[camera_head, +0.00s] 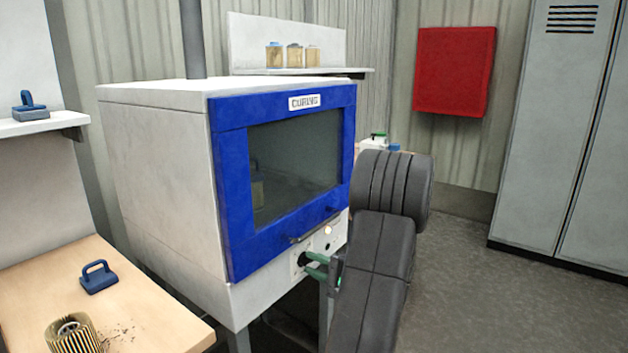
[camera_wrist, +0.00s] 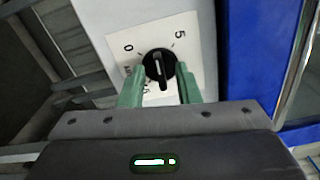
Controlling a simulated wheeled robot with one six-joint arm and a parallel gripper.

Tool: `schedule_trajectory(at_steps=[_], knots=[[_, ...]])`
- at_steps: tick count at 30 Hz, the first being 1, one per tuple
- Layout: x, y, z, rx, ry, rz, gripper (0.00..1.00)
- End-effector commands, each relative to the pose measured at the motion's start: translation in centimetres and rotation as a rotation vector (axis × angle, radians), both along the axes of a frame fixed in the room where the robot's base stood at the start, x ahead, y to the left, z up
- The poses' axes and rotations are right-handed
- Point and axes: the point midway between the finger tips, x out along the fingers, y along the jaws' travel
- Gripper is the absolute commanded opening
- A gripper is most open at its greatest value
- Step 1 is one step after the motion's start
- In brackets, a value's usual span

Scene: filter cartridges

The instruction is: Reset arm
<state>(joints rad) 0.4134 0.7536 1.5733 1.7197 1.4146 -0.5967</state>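My gripper (camera_head: 316,266) is in front of the lower panel of the curing oven (camera_head: 160,140), at a dark round knob. In the wrist view my gripper (camera_wrist: 159,72) has its two green fingers spread, one on each side of the black knob (camera_wrist: 158,62). The fingers look apart from the knob's narrow grip, and nothing is held between them. The knob sits on a white dial plate (camera_wrist: 115,45) marked 0 and 5. Its grip stands roughly upright in the picture. The plate's lower print is partly hidden by the fingers.
The oven's blue door (camera_head: 230,190) is shut, with a handle (camera_head: 315,228) just above my gripper. A cartridge shows dimly behind its window. A wooden bench (camera_head: 150,310) with a pleated filter (camera_head: 74,335) and blue tool (camera_head: 98,277) stands left. Floor (camera_head: 480,290) to the right is clear.

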Motion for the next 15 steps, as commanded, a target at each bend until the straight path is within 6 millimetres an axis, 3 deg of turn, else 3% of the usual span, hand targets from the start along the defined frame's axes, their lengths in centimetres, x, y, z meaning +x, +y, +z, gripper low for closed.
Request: schedule_trajectory(at_steps=[15], knots=[[0.0,0.0,0.04,-0.246,-0.339,0.0,0.3]])
